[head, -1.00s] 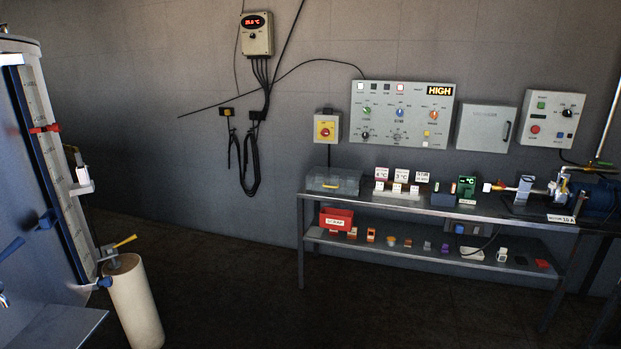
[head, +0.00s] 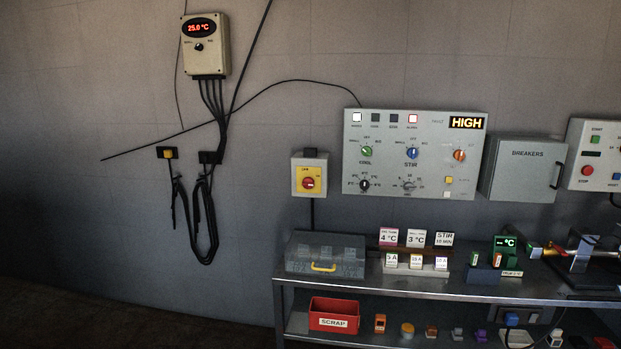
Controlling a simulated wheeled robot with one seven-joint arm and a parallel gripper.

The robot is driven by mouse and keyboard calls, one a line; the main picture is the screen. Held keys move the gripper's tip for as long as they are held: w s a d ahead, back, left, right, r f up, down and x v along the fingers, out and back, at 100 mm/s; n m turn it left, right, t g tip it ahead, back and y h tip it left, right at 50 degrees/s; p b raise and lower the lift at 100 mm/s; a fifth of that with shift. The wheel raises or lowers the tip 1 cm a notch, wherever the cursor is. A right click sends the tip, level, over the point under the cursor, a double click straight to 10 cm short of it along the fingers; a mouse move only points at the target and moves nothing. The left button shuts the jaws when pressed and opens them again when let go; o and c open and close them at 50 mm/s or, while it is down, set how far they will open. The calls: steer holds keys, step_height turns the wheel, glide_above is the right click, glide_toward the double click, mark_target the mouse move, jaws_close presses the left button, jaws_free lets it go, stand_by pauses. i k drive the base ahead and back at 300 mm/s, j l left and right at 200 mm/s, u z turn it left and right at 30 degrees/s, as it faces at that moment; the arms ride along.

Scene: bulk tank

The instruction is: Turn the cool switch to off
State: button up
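The cool switch (head: 366,152) is a green rotary knob above the label COOL, at the left of the grey control panel (head: 436,186) on the wall. Its exact pointer position is too small to read for sure. A blue STIR knob (head: 411,153) sits to its right, and an orange knob (head: 459,155) further right. Below are a black dial (head: 364,185) and a grey dial (head: 408,186). The panel's display (head: 466,123) reads HIGH; a white lamp and a red-rimmed lamp are lit. My gripper is not in view.
A metal bench (head: 450,291) stands below the panel, bearing a clear-lidded box (head: 325,256), small signs and modules. A yellow-red isolator (head: 309,176) is left of the panel, a BREAKERS box (head: 522,169) right. A wall controller (head: 205,45) reads 25.0 °C. Floor at lower left looks clear.

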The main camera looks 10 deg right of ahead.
mark_target(366, 150)
steer(key=i, duration=2.1)
steer(key=i+l+u, duration=0.1)
steer(key=i+u, duration=0.15)
steer(key=i, duration=0.35)
